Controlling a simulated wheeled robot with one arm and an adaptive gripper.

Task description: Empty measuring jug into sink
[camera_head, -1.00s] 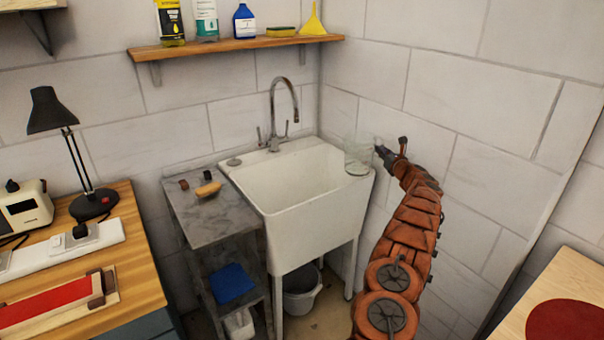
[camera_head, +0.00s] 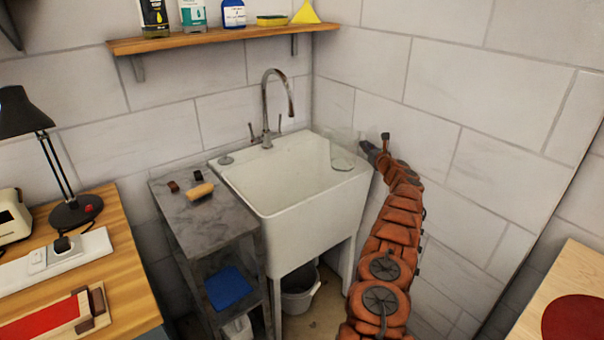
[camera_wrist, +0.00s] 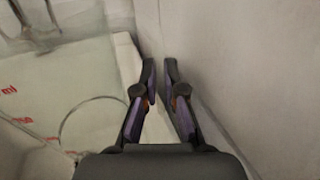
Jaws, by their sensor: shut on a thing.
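The measuring jug (camera_head: 342,152) is clear and hard to see against the pale wall. In the wrist view the jug (camera_wrist: 62,80) fills the left side, with red markings and a round edge. My gripper (camera_head: 365,147) reaches in from the right and is shut on the jug. Its two fingers also show in the wrist view (camera_wrist: 159,75), where the part they grip is not clear. I cannot tell whether liquid is in the jug or running out.
The curved tap (camera_head: 267,110) stands at the sink's back. A grey side stand (camera_head: 210,220) with a brush (camera_head: 200,191) is left of the sink. A shelf (camera_head: 210,38) with bottles hangs above. The tiled wall is close to the jug's right.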

